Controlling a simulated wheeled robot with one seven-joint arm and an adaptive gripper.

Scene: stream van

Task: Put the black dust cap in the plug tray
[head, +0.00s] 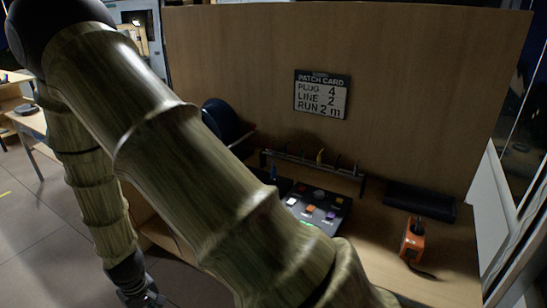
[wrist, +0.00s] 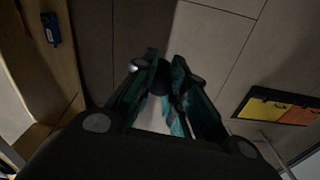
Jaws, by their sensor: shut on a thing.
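My gripper (wrist: 165,75) points down over the floor in the wrist view, its fingers close together on a small dark piece (wrist: 159,77). The piece looks like the black dust cap, but it is dim and mostly covered by the fingers. In the head view my gripper (head: 143,297) hangs at the lower left, beside the bench and below its top; the piece cannot be made out there. I cannot pick out the plug tray for certain. A dark tray-like thing with yellow and orange sections (wrist: 280,107) shows at the right of the wrist view.
The bench holds a button box (head: 318,208), a rack (head: 312,166), a long black block (head: 419,201) and an orange device (head: 412,241). A patch card (head: 321,94) hangs on the wooden panel behind. My arm hides the bench's left part. A blue item (wrist: 50,28) lies on wood.

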